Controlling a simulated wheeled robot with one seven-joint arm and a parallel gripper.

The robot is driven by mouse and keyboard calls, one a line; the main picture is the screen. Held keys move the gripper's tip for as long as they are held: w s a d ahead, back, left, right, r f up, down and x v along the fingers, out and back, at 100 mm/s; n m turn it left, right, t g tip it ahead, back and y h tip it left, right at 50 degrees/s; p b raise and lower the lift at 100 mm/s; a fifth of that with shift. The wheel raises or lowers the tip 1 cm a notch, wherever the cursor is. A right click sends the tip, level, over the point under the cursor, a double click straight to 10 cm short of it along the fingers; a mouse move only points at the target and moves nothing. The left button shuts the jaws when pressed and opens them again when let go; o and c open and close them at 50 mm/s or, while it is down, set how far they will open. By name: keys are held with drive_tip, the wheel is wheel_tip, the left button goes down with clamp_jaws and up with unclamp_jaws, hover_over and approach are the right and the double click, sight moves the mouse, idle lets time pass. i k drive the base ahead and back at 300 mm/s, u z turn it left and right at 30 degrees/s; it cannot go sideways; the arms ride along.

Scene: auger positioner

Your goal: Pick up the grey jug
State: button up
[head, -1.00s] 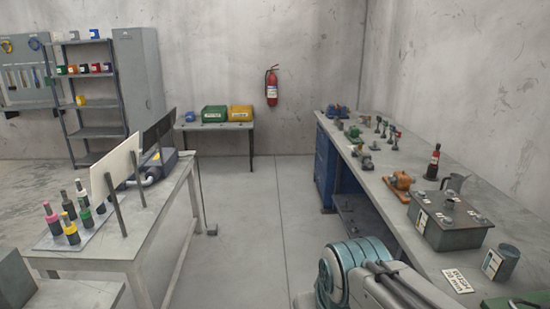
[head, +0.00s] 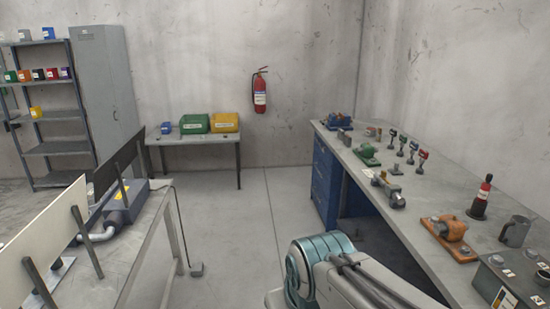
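The grey jug (head: 515,231) stands upright on the right-hand workbench (head: 366,185), near the right edge of the head view. It is dark grey with a handle on its right side. It stands behind a grey-green box with knobs on top and to the right of a black bottle with a red label. My arm shows at the bottom centre, short of the bench. My gripper is outside the view, so its state and distance to the jug cannot be seen.
The grey-green box (head: 505,282), the bottle (head: 481,197) and an orange device (head: 448,236) crowd the jug's surroundings. Small tools and valves line the bench further back. A left table (head: 140,250) holds upright panels.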

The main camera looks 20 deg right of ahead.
sight(513, 235)
drive_tip(key=z, duration=0.15)
drive_tip(key=i, duration=1.55)
drive_tip(key=z, duration=1)
drive_tip(key=i, duration=0.95)
drive_tip(key=z, duration=1.75)
drive_tip(key=i, duration=0.7)
drive_tip(key=z, duration=0.45)
